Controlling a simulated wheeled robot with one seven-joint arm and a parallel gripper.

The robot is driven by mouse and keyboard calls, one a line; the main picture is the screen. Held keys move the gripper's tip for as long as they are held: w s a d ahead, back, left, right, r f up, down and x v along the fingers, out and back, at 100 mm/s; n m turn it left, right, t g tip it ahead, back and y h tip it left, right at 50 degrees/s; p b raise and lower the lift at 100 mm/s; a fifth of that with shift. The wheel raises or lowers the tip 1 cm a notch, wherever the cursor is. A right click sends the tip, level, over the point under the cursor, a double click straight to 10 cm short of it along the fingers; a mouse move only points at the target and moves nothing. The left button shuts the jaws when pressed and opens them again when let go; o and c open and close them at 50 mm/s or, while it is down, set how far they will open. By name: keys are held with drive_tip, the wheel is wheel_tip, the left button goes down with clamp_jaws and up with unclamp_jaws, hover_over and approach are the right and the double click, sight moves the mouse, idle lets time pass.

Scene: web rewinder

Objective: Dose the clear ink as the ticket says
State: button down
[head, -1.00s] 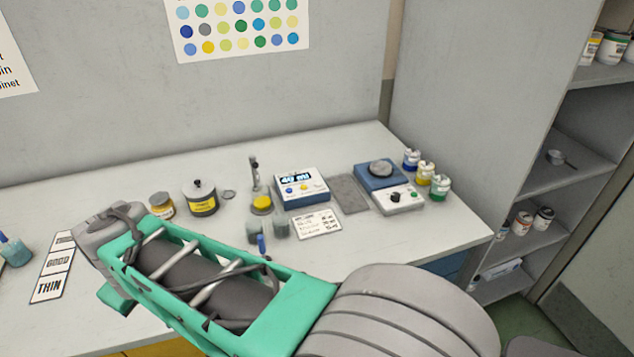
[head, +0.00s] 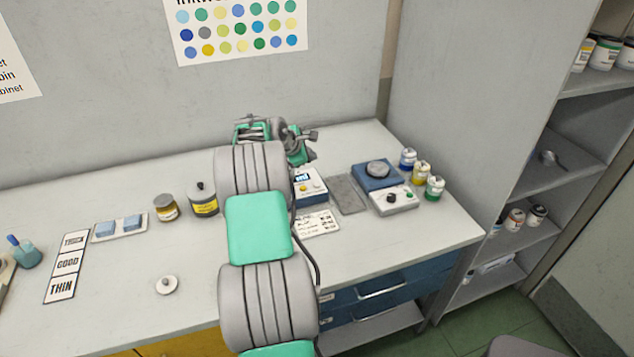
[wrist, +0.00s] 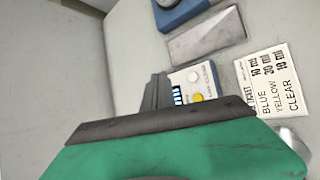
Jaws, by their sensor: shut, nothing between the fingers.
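The dosing box (head: 309,188) has a display and coloured buttons. My arm covers part of it in the head view. It also shows in the wrist view (wrist: 205,80), with a yellow button and the lit display partly hidden. The paper ticket (head: 318,223) lies in front of the box. In the wrist view the ticket (wrist: 274,85) lists BLUE, YELLOW and CLEAR with ml amounts; CLEAR appears to read 10 ml. My gripper (wrist: 157,92) is shut and empty, its fingertips beside the display in the wrist view; contact cannot be told. The flask area is hidden behind my arm.
A blue scale (head: 377,174), a grey pad (head: 346,194) and several small ink jars (head: 422,172) stand to the right. The THICK/GOOD/THIN card (head: 66,266) lies further left.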

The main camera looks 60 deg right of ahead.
drive_tip(key=shift+s+d+f, duration=0.1)
drive_tip(key=shift+s+d, duration=0.45)
drive_tip(key=b, duration=0.6)
hover_over(315, 185)
wheel_tip(315, 185, down, 7)
drive_tip(key=shift+s+a+f, duration=0.1)
drive_tip(key=shift+a, duration=0.05)
drive_tip(key=shift+f, duration=0.8)
drive_tip(key=shift+f, duration=0.1)
idle(0.7)
drive_tip(key=shift+f, duration=0.3)
